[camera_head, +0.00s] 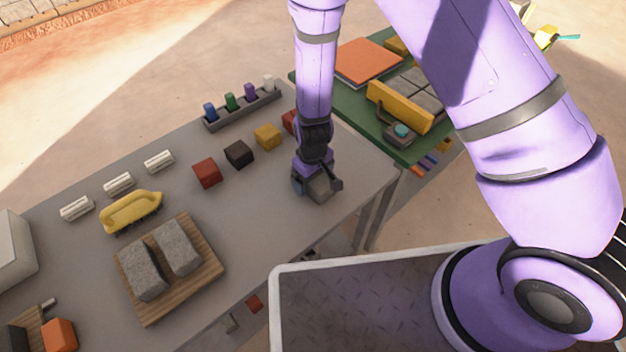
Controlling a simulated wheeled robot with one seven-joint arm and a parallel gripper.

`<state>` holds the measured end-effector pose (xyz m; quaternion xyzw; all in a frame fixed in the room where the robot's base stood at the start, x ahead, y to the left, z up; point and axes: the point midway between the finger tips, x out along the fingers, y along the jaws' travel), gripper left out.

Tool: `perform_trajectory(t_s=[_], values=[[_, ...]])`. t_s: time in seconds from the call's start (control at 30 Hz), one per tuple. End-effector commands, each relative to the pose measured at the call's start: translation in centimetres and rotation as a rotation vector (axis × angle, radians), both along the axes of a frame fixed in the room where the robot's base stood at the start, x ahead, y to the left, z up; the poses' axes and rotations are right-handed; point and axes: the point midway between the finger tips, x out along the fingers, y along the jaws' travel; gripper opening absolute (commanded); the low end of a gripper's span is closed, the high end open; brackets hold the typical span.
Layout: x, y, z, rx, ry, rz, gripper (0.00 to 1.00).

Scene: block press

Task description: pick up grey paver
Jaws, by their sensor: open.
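A grey block (321,191), which looks like the grey paver, lies on the grey table near its right end. My gripper (318,184) points down over it, with its dark fingers open on either side. The gripper hides part of the block, and I cannot tell whether the fingers touch it. Two larger rough grey blocks, one on the left (142,272) and one on the right (178,247), lie side by side on a wooden board (208,279).
Red (207,173), black (239,154) and yellow (267,136) cubes stand left of my gripper, with another red one partly behind my arm. A yellow brush (131,211) lies farther left. A green table (345,111) stands behind. The grey table (262,212) is clear between board and gripper.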

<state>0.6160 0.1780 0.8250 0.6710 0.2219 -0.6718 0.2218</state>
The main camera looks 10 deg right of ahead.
Motion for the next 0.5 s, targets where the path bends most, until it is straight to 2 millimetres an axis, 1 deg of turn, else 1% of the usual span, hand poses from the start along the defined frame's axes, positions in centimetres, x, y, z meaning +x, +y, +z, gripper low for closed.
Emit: perform_trajectory(t_s=[0.23,0.27,0.3,0.37,0.4,0.47,0.5], values=[[0.03,0.01,-0.11,0.001,-0.001,0.000,0.94],[0.03,0.01,-0.10,0.001,-0.001,0.000,0.87],[0.04,0.00,-0.10,0.001,-0.001,0.000,0.78],[0.04,0.00,-0.10,0.001,-0.001,0.000,0.64],[0.04,0.00,-0.10,0.001,-0.001,0.000,0.55],[0.04,0.00,-0.10,0.001,-0.001,0.000,0.41],[0.04,0.00,-0.10,0.001,-0.001,0.000,0.32]])
